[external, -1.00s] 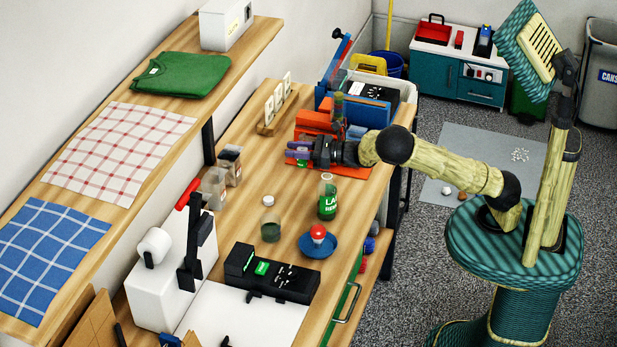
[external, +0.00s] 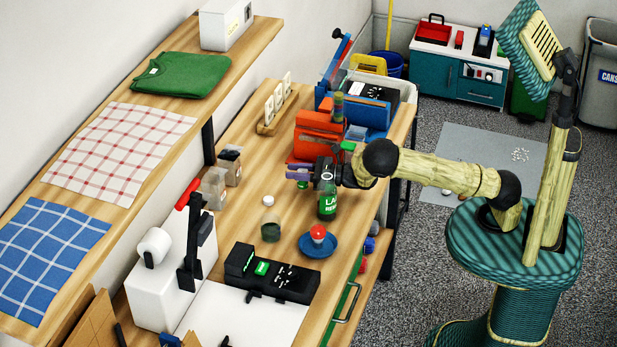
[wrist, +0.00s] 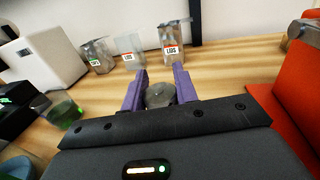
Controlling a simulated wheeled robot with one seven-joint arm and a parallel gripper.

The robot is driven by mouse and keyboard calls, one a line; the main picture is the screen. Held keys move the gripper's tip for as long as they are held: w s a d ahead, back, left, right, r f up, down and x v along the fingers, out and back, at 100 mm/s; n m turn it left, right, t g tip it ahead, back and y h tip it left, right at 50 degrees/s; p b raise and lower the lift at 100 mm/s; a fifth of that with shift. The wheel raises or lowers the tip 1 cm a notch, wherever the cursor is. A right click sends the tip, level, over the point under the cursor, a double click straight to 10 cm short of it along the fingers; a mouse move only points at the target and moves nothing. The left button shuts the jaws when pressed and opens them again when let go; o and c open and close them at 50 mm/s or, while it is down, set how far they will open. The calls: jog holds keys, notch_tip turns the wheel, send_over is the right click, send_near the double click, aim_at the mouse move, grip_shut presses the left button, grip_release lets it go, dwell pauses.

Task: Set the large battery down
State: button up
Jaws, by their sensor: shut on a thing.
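My gripper (external: 297,174) is over the wooden bench, with its purple fingers pointing left. In the wrist view the fingers (wrist: 160,75) are shut on the large battery (wrist: 160,95), whose round grey top shows between them. In the external view a small green part of the battery (external: 303,186) shows just below the fingers; the rest is hidden. I cannot tell whether its bottom touches the bench (external: 285,285).
A small jar (external: 270,230) and a blue dish (external: 330,246) stand nearer. Orange bins (external: 318,128) stand behind. Clear bins (external: 214,190) are at left.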

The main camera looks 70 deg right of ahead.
jog(key=shift+f, duration=1)
jog(key=shift+f, duration=0.15)
jog(key=o, duration=1.1)
jog(key=shift+c, duration=0.2)
jog(key=shift+r, duration=0.25)
jog(key=s, duration=0.4)
jog(key=s+d+b, duration=0.1)
jog(key=s, duration=0.3)
jog(key=s+d, duration=0.1)
jog(key=s, duration=0.2)
jog(key=shift+s+d+f+b, duration=0.1)
jog(key=shift+s+d+b, duration=0.1)
jog(key=shift+s+b, duration=0.2)
